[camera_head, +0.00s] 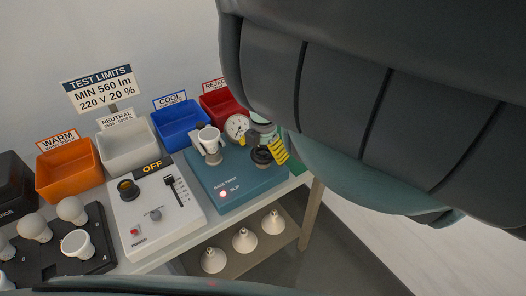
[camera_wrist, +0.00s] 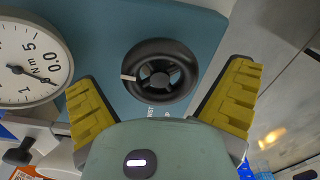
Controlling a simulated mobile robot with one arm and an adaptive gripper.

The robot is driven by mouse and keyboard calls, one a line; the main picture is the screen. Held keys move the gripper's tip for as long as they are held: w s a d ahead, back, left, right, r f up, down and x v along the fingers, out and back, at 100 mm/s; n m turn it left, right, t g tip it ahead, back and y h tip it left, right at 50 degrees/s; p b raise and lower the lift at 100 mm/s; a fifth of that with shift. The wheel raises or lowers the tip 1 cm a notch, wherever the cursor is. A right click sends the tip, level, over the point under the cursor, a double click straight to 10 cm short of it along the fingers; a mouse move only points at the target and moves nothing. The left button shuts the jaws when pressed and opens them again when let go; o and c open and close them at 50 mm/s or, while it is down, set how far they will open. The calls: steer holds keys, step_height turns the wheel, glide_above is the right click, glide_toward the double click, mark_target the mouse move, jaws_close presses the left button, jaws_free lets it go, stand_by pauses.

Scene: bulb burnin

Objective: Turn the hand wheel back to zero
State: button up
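The hand wheel (camera_wrist: 160,43) is black with a dark hub, spokes and a pale mark on the left of its rim; it sits on a teal test unit (camera_wrist: 205,18). In the head view the wheel (camera_head: 261,156) is partly hidden by my gripper. My gripper (camera_wrist: 162,80) is open, its yellow ridged fingers apart on the left and right of the wheel, with no contact visible. A round white gauge (camera_wrist: 27,88) marked in Nm is left of the wheel; its dark needle points roughly right, below the 0.0. The gauge also shows in the head view (camera_head: 237,127).
Colored bins line the back, including a blue bin (camera_head: 181,125). Several bulbs stand in a black tray (camera_head: 92,259).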

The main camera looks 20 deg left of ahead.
mark_target(264, 151)
steer(key=shift+w+r, duration=0.1)
steer(key=shift+r, duration=2.35)
steer(key=shift+s+r, duration=0.3)
steer(key=shift+r, duration=0.3)
steer(key=shift+w+r, duration=0.15)
steer(key=shift+r, duration=0.5)
steer(key=shift+a, duration=0.1)
